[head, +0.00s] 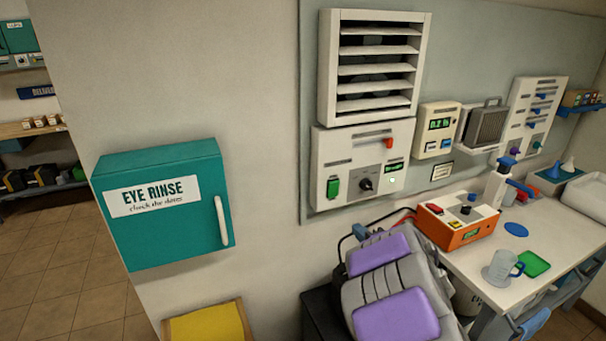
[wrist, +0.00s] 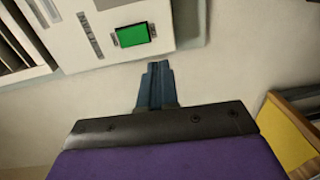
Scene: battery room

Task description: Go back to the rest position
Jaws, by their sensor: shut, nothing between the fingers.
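My gripper (wrist: 155,80) shows in the wrist view as dark blue fingers pressed together, with nothing between them. In the head view its small blue tip (head: 360,231) is at the far end of my grey and purple arm, low in the middle, below the white control panel (head: 362,160). The panel has a green switch (head: 333,187), a black knob and a red lever. In the wrist view the green switch (wrist: 132,36) lies just beyond the fingertips, and the fingers look apart from it.
A louvred vent (head: 374,65) is above the panel. A teal eye rinse cabinet (head: 160,235) with a closed door hangs at left, above a yellow-topped box (head: 207,325). At right, a white bench (head: 480,265) holds an orange device (head: 458,224) and a mug (head: 499,268).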

